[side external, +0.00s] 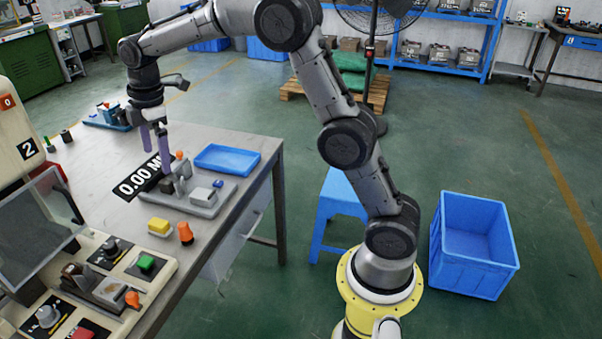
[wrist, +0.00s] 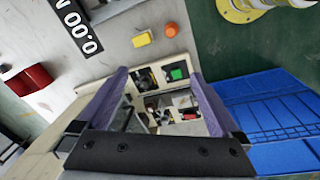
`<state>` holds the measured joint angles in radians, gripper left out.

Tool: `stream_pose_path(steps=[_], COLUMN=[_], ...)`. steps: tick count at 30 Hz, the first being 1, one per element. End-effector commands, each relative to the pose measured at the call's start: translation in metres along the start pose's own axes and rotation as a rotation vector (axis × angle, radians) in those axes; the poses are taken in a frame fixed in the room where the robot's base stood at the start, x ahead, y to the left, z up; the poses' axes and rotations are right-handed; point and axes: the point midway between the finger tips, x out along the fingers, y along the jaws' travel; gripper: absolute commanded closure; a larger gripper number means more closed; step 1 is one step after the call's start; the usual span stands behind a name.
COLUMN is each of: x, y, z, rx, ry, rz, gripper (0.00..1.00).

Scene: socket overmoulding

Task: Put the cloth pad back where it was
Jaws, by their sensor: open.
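My gripper (side external: 156,155) has two purple fingers pointing down, apart and empty. In the side view it appears above or just behind the grey fixture (side external: 203,206), clear of the yellow pad. In the wrist view nothing is held between the fingers (wrist: 151,78); the machine's control panel shows through the gap. No other clear cloth pad is seen.
A blue tray (side external: 226,159) lies behind the fixture. The control panel (side external: 90,285) with green and red buttons stands at the front left. A black label strip (side external: 137,180) lies left of the fixture. A blue bin (side external: 474,245) stands on the floor at the right.

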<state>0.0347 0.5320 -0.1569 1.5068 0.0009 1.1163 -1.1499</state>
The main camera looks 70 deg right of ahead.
Motion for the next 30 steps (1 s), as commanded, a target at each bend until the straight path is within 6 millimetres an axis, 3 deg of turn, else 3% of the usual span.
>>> stream_pose_path(steps=[1, 6, 13, 18, 24, 30], x=[-0.021, -0.068, -0.104, -0.109, -0.095, -0.081], y=[-0.016, -0.07, -0.153, -0.215, -0.275, -0.303], z=[0.006, 0.027, 0.062, 0.089, 0.117, 0.13], rx=[0.058, 0.268, 0.552, 0.761, 0.976, 1.088], ry=[0.011, 0.05, 0.121, 0.188, 0.265, 0.308], rz=[0.022, 0.076, 0.136, 0.169, 0.187, 0.191], gripper=[0.0, 0.0, 0.0, 0.0, 0.0, 0.0])
